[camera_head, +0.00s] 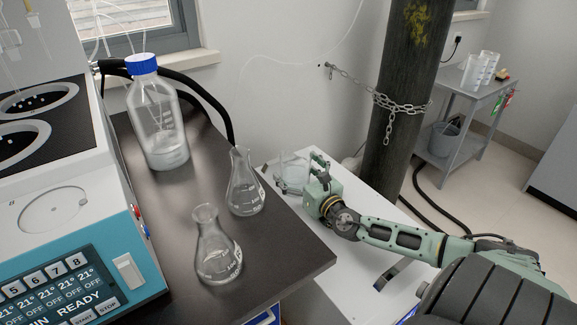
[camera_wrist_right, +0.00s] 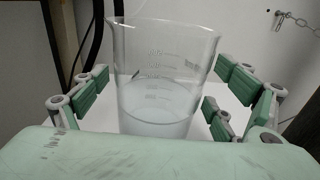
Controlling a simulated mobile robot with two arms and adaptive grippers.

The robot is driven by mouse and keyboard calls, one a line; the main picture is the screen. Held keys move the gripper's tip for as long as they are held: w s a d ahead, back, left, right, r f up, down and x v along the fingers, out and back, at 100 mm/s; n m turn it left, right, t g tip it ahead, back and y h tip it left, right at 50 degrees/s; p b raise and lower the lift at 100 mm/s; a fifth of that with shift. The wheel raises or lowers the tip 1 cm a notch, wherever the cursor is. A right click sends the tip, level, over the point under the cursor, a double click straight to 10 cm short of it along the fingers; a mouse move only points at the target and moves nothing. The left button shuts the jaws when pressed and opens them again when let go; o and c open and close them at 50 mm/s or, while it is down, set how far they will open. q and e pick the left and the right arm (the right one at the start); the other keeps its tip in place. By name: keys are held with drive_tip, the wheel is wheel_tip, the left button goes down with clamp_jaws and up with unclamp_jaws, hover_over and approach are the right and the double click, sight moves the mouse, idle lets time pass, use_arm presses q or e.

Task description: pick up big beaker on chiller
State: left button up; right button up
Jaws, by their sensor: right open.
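The big beaker (camera_head: 292,170) is clear glass and stands upright on the white top of the chiller (camera_head: 345,215), right of the dark bench. In the right wrist view the beaker (camera_wrist_right: 158,85) fills the middle, with graduation marks and clear liquid in its lower part. My right gripper (camera_head: 300,176) is at the beaker. In the wrist view the open fingers (camera_wrist_right: 160,95) stand on both sides of the beaker, with a visible gap at the right; contact at the left cannot be told. My left gripper is not in view.
Two conical flasks (camera_head: 244,183) (camera_head: 215,247) stand on the dark bench (camera_head: 180,230) close to the beaker. A blue-capped bottle (camera_head: 157,115) stands behind them. A chained dark cylinder (camera_head: 400,100) rises behind the chiller. A grey cart (camera_head: 462,120) is farther right.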

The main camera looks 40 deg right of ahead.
drive_tip(key=shift+w+f, duration=0.15)
drive_tip(key=shift+f, duration=0.05)
drive_tip(key=shift+s+a+r, duration=0.1)
drive_tip(key=shift+s+r, duration=0.1)
drive_tip(key=shift+s, duration=0.05)
drive_tip(key=shift+c, duration=1.2)
drive_tip(key=c, duration=1.5)
drive_tip(key=shift+w+r, duration=0.1)
drive_tip(key=shift+r, duration=0.05)
